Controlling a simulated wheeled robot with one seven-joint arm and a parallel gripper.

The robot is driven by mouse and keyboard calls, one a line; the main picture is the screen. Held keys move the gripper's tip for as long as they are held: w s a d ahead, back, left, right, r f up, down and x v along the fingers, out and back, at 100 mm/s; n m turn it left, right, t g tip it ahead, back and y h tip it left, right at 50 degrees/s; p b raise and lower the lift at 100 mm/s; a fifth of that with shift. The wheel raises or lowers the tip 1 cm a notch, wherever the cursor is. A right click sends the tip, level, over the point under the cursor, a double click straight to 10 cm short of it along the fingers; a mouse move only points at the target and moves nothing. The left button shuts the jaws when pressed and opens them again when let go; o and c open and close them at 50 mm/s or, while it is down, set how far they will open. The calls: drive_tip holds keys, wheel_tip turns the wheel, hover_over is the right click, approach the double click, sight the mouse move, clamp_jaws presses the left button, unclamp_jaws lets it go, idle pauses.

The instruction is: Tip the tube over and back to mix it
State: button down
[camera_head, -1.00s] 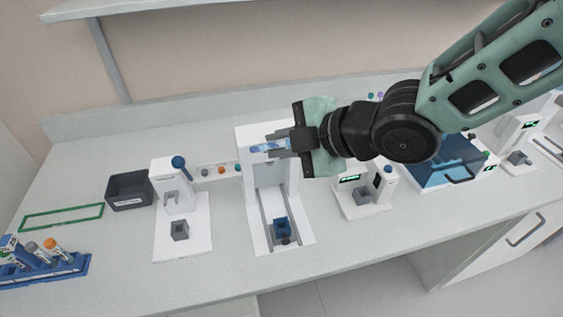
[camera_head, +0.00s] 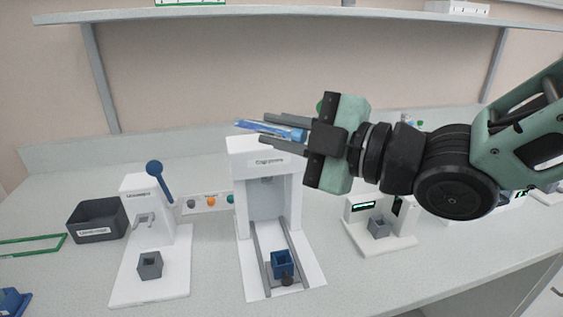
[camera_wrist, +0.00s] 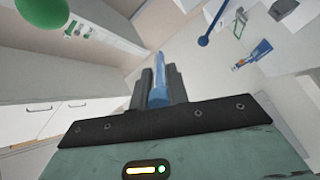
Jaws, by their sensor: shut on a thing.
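The tube (camera_head: 268,129) is clear with a blue cap and a bluish label. It lies nearly level in the head view, its cap end towards my wrist and its other end pointing left. My gripper (camera_head: 285,130) is shut on it, with the two grey fingers on either side. The tube is held in the air above the white press-like station. In the wrist view the tube (camera_wrist: 168,82) stands out between the fingers (camera_wrist: 160,92). The fingers hide part of the tube, and I cannot make out its contents.
Below stands the white station (camera_head: 267,200) with a blue holder (camera_head: 282,263) on rails. To its left are a white lever device (camera_head: 147,230) and a dark bin (camera_head: 97,220). A small white device (camera_head: 380,230) stands right. A shelf (camera_head: 300,17) runs above.

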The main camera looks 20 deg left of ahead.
drive_tip(key=shift+f+t+y+b, duration=0.2)
drive_tip(key=shift+y+b, duration=0.65)
drive_tip(key=shift+b, duration=1.75)
drive_tip(key=shift+f+t+y+b, duration=0.15)
drive_tip(key=shift+y+b, duration=0.75)
drive_tip(key=shift+b, duration=1.7)
drive_tip(key=shift+f+t+y+b, duration=0.2)
drive_tip(key=shift+y+b, duration=0.65)
drive_tip(key=shift+b, duration=1.75)
drive_tip(key=y+b, duration=0.1)
drive_tip(key=b, duration=0.5)
drive_tip(key=shift+r+t+y, duration=0.25)
drive_tip(key=shift+r+y, duration=0.05)
drive_tip(key=shift+y, duration=0.1)
drive_tip(key=shift+b, duration=0.4)
